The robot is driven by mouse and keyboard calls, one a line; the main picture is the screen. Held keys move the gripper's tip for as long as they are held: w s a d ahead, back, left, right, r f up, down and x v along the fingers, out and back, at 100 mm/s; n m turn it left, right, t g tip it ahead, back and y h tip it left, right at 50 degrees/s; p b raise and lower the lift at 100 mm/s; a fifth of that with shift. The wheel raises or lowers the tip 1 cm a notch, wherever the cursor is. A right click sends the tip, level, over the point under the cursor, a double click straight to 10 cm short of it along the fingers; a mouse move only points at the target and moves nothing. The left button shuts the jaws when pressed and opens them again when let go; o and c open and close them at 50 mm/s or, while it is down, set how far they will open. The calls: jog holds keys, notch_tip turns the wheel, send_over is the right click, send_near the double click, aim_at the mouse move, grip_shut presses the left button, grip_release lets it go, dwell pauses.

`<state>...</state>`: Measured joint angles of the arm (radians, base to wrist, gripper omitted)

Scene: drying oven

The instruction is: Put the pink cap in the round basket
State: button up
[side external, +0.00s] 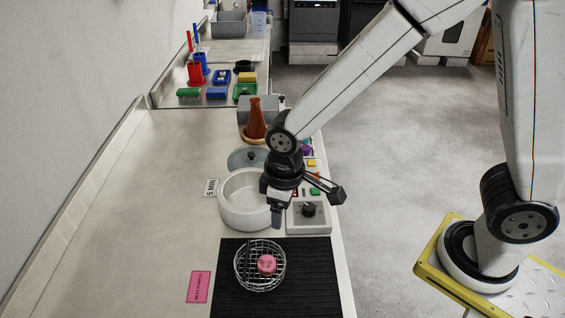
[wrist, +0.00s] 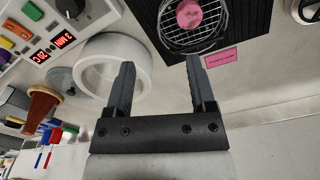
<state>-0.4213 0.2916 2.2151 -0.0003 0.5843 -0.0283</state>
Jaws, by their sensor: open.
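The pink cap (side external: 267,264) lies within the outline of the round wire basket (side external: 241,278), right of its middle. The basket rests on a black ribbed mat (side external: 315,300) near the front of the bench. In the wrist view the pink cap (wrist: 189,14) and the round basket (wrist: 190,46) show at the top, beyond my fingertips. My gripper (side external: 277,222) hangs fingers-down behind the basket, beside the white round vessel, apart from the cap. In the wrist view its two fingers (wrist: 160,64) are spread with nothing between them.
The white round vessel (side external: 235,212) and a control box with a dark knob (side external: 309,213) stand close to my gripper. A brown flask (side external: 255,120) stands behind. A pink label (side external: 198,287) lies left of the mat. The bench's left side is clear.

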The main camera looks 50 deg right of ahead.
jog(key=s+d+m+t, duration=0.1)
jog(key=s+d+m, duration=0.1)
jog(key=d, duration=0.5)
jog(key=s+d+r+m+t, duration=0.1)
jog(key=s+d+m, duration=0.1)
jog(key=d, duration=0.5)
jog(key=shift+d+r+m, duration=0.2)
jog(key=shift+d+m, duration=0.05)
jog(key=shift+m, duration=0.35)
